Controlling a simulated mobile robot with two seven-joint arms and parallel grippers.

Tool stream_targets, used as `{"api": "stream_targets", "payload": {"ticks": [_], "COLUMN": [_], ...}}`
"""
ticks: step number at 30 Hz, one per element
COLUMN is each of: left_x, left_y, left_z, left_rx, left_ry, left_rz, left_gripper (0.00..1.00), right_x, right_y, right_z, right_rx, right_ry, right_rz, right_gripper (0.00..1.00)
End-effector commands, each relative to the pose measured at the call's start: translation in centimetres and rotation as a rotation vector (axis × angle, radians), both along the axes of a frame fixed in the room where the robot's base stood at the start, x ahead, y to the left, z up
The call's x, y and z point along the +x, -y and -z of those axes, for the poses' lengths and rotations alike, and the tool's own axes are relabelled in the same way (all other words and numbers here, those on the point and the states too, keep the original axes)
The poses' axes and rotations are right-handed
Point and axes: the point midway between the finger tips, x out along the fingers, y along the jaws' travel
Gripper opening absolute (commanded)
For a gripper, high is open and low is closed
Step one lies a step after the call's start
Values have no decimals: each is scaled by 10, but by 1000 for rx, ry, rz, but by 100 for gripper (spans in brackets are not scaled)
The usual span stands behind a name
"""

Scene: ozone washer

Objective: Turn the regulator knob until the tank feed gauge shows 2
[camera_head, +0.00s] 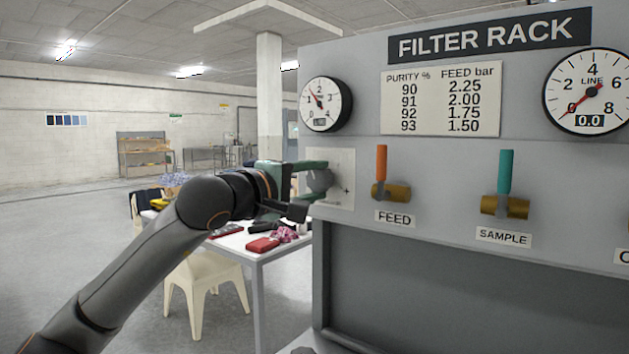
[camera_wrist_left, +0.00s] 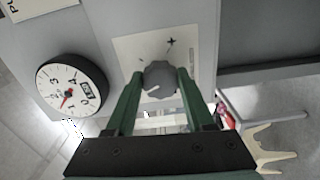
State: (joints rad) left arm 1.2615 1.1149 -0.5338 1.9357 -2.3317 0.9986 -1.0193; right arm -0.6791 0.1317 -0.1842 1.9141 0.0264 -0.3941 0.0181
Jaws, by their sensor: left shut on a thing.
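The regulator knob (camera_wrist_left: 160,80) is grey and round, on a pale plate (camera_wrist_left: 127,55) with a plus mark. My left gripper (camera_wrist_left: 160,88) has its green fingers shut on the knob, one on each side. In the head view the left gripper (camera_head: 318,180) reaches the panel's left edge, and its fingers partly hide the knob. The round gauge above it (camera_head: 326,104), black-rimmed with a white face, has its red needle pointing up-left, near the 1. It also shows turned in the left wrist view (camera_wrist_left: 72,85). My right gripper is not in view.
The FILTER RACK panel carries a purity and feed chart (camera_head: 441,97), a LINE gauge (camera_head: 590,92), an orange-handled FEED valve (camera_head: 390,190) and a teal-handled SAMPLE valve (camera_head: 505,205). A cluttered white table (camera_head: 268,253) and a cream stool (camera_head: 205,275) stand behind my left arm.

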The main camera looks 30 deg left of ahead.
Motion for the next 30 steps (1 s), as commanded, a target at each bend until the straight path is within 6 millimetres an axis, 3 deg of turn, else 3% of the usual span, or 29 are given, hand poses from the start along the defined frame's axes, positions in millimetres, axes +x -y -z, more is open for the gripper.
{"api": "stream_targets", "payload": {"ticks": [16,17,24,30], "left_x": [0,0,0,0], "left_y": [1,1,1,0], "left_z": [0,0,0,0], "left_rx": [23,23,22,22], "left_ry": [3,3,2,2], "left_rz": [4,4,2,1], "left_gripper": [0,57,84,84], "right_x": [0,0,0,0], "right_y": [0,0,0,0], "right_z": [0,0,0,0], "right_rx": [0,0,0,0], "right_ry": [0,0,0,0], "right_rz": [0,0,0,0], "right_gripper": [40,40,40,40]}}
